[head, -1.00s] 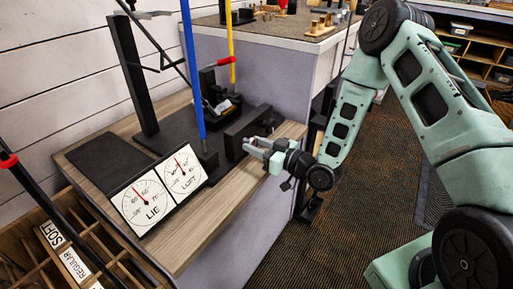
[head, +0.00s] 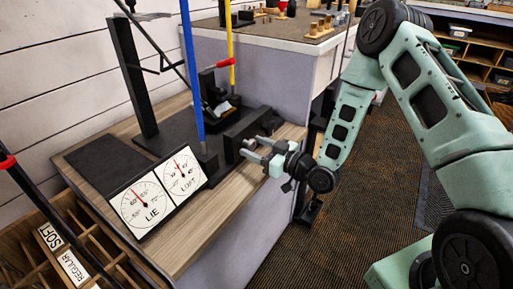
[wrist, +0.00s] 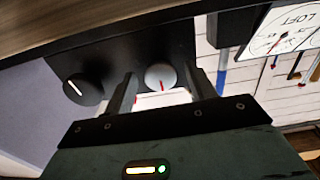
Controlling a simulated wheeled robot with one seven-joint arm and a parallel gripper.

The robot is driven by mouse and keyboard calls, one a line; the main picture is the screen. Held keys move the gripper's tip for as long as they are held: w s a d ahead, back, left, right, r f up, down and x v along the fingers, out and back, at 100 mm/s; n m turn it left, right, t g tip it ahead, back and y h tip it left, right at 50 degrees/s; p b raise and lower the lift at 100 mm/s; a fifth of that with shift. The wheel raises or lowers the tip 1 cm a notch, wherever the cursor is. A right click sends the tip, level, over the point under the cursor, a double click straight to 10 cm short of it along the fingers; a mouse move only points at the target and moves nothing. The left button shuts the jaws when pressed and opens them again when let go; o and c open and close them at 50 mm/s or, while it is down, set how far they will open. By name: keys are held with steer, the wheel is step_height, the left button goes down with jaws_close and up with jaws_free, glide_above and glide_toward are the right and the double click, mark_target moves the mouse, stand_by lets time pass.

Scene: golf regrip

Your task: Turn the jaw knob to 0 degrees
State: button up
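In the wrist view a pale grey round knob (wrist: 158,77) with a short red mark sits on a dark panel (wrist: 120,55). A black knob (wrist: 82,89) with a slanted white line sits to its left. I cannot tell from labels which is the jaw knob. My gripper (wrist: 160,86) is open, one finger on each side of the grey knob; contact is not clear. In the head view my gripper (head: 249,149) is at the front of the black block (head: 243,133) on the bench; the knobs are hidden there.
The LIE dial (head: 143,206) and LOFT dial (head: 182,174) stand left of my gripper on the wooden bench (head: 205,218). A blue shaft (head: 192,75) and a red-handled clamp (head: 224,63) rise behind.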

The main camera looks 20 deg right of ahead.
steer(key=v, duration=1.7)
steer(key=shift+s, duration=0.15)
